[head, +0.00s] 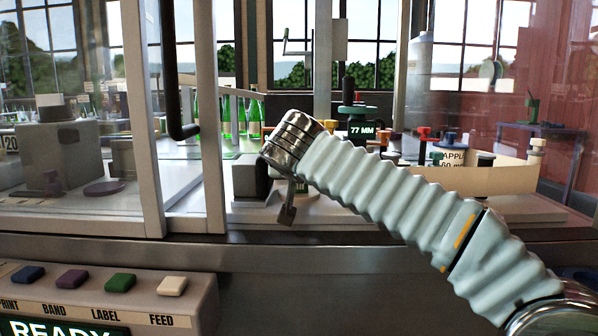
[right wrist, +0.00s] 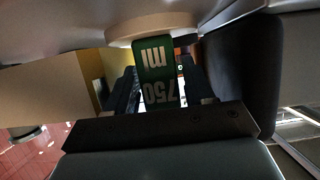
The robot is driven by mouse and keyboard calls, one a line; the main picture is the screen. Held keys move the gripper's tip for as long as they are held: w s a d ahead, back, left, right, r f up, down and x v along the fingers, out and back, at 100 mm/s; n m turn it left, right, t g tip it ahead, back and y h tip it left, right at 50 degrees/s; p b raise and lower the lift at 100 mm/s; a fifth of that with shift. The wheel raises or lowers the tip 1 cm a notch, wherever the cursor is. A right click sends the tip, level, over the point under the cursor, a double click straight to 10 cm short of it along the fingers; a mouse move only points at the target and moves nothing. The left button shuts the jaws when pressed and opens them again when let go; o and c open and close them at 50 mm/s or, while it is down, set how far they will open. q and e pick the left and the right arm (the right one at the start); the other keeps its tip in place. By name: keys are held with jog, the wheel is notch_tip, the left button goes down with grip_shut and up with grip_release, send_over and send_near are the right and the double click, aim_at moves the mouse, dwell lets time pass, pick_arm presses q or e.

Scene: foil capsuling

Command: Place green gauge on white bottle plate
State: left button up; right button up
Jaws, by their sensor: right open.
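My right gripper (head: 287,215) is low in the middle of the head view, with its arm coming in from the right. In the right wrist view, a green gauge (right wrist: 155,72) marked "750 ml", upside down in the picture, stands between the open fingers. Its far end meets a pale round disc (right wrist: 153,27), which may be the white bottle plate; I cannot tell if they touch. In the head view, the wrist and gripper hide most of this spot. My left gripper is not in view.
A dark green piece marked "77 MM" (head: 363,129) and several coloured knobs stand behind my right arm. A white-framed glass door (head: 140,120) with a black handle (head: 175,80) is at left. A button panel (head: 110,290) fills the lower left. Green bottles (head: 240,117) stand behind.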

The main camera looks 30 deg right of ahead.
jog(key=shift+s+a+r, duration=0.1)
jog(key=shift+r, duration=0.15)
jog(key=v, duration=1.1)
jog(key=shift+s+a, duration=0.15)
jog(key=shift+s, duration=0.2)
jog(key=shift+r, duration=0.1)
